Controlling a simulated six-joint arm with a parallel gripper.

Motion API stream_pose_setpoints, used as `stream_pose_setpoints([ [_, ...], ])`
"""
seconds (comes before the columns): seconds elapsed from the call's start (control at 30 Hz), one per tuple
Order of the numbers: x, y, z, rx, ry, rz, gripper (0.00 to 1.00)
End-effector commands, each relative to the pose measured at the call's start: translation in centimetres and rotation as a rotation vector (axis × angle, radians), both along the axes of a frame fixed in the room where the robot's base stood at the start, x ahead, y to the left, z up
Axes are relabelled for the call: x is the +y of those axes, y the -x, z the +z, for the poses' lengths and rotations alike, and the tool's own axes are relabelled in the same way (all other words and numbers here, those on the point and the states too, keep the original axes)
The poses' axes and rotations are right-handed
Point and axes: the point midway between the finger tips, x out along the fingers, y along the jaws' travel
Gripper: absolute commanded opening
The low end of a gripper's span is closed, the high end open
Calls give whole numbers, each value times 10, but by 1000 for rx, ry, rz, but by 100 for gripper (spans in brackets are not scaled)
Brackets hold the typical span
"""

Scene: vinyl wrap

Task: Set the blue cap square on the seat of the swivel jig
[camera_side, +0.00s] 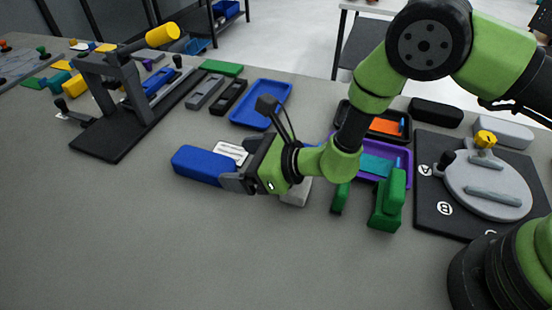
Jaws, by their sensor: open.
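A long blue block (203,166), which looks like the blue cap, lies on the grey table left of centre. My gripper (238,180) is low at its right end, with the jaws open. The fingers overlap that end in this view, so I cannot tell whether they touch it. The swivel jig is at the right: a round grey plate (488,206) with a raised grey bar (492,195), a yellow knob (484,139) and a black knob, on a black board (428,205) marked with letters. I cannot tell which part is the seat.
Green blocks (386,208) stand between my gripper and the jig. Behind them are a purple tray (406,158) and a black tray with an orange piece. A blue tray (287,92) and a lever press (128,95) are farther back. The front left table is clear.

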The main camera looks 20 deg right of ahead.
Motion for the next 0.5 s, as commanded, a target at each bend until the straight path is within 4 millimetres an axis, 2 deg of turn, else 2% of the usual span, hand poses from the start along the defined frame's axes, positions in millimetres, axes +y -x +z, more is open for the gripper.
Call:
stream_pose_setpoints([
  [0.3, -34, 33, 20, 1, 0, -1, 85],
  [0.5, -45, 45, 27, 0, 0, 0, 85],
])
